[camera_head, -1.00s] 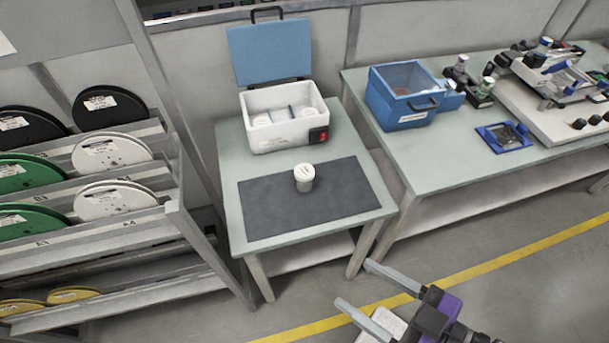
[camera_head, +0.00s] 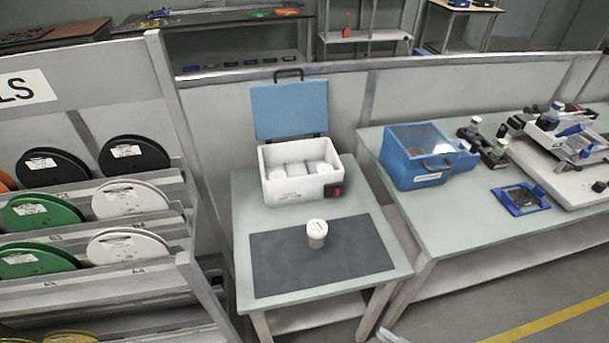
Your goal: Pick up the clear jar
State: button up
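A small jar (camera_head: 317,235) with a white lid stands upright on the dark grey mat (camera_head: 280,270). The mat lies on a small pale green table (camera_head: 245,200). The jar's body looks pale; I cannot tell clearly what is in it. The fingers of my gripper are out of the picture; only a sliver of a grey part shows at the bottom edge, right of the table.
Behind the mat stands an open white cooler box (camera_head: 290,190) with a blue lid, holding several white-lidded items. A rack of spools (camera_head: 130,245) is close on the left. A second table (camera_head: 465,215) on the right carries a blue bin (camera_head: 415,180) and tools.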

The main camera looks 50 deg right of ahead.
aim_at(314, 242)
jog(key=l+u, duration=0.2)
jog(key=l, duration=0.2)
jog(key=k+l+u, duration=0.2)
jog(key=l, duration=0.2)
jog(key=l+u, duration=0.2)
jog(key=l, duration=0.2)
jog(key=k, duration=0.05)
